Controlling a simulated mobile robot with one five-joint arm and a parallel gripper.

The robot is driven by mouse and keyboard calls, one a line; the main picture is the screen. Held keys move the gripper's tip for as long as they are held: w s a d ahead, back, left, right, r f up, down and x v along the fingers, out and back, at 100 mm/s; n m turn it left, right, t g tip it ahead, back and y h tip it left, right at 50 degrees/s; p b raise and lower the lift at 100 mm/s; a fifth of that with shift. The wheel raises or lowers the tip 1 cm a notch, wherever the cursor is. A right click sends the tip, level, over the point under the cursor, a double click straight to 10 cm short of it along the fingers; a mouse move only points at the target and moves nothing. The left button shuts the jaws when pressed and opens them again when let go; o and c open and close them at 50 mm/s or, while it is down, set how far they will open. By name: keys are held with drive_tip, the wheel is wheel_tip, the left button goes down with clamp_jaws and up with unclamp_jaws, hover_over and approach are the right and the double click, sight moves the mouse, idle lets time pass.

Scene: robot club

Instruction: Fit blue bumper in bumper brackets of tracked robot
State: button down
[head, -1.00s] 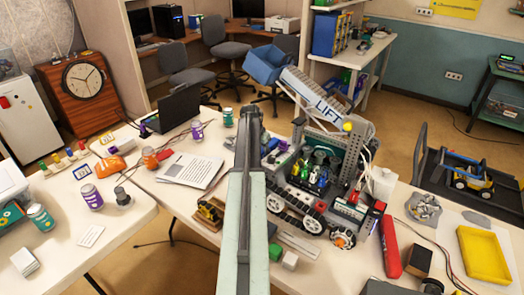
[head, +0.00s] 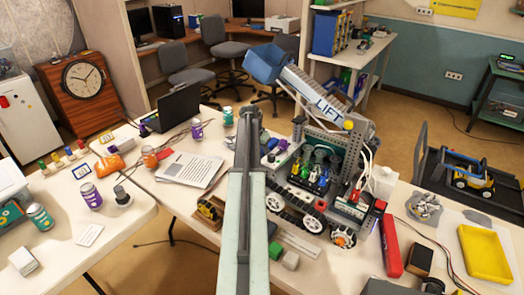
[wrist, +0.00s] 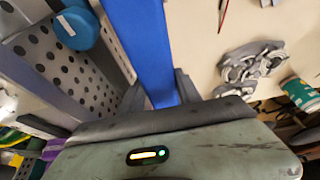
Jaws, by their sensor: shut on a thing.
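In the wrist view, my gripper (wrist: 158,95) is shut on a blue bar, the blue bumper (wrist: 142,40), which runs up and out of the top of the picture. In the head view my arm points away from me and hides its own end and the bumper. The tracked robot (head: 296,208), with a dark track and white wheels, stands on the table right of my arm. Its bumper brackets cannot be made out. A grey perforated plate (wrist: 88,85) with a round blue part is close left of the bumper in the wrist view.
A lift tower labelled LIFT (head: 325,108), with a blue bucket (head: 268,64), rises behind the tracked robot. A red bar (head: 391,246) and a yellow tray (head: 484,254) lie on the right.

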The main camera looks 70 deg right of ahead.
drive_tip(key=shift+f+b, duration=1.3)
drive_tip(key=shift+f, duration=0.05)
idle(1.2)
drive_tip(key=c, duration=0.7)
unclamp_jaws()
drive_tip(key=shift+c, duration=0.2)
drive_tip(key=shift+r, duration=0.15)
wheel_tip(320, 180, up, 7)
drive_tip(key=p, duration=0.7)
drive_tip(key=shift+w, duration=0.1)
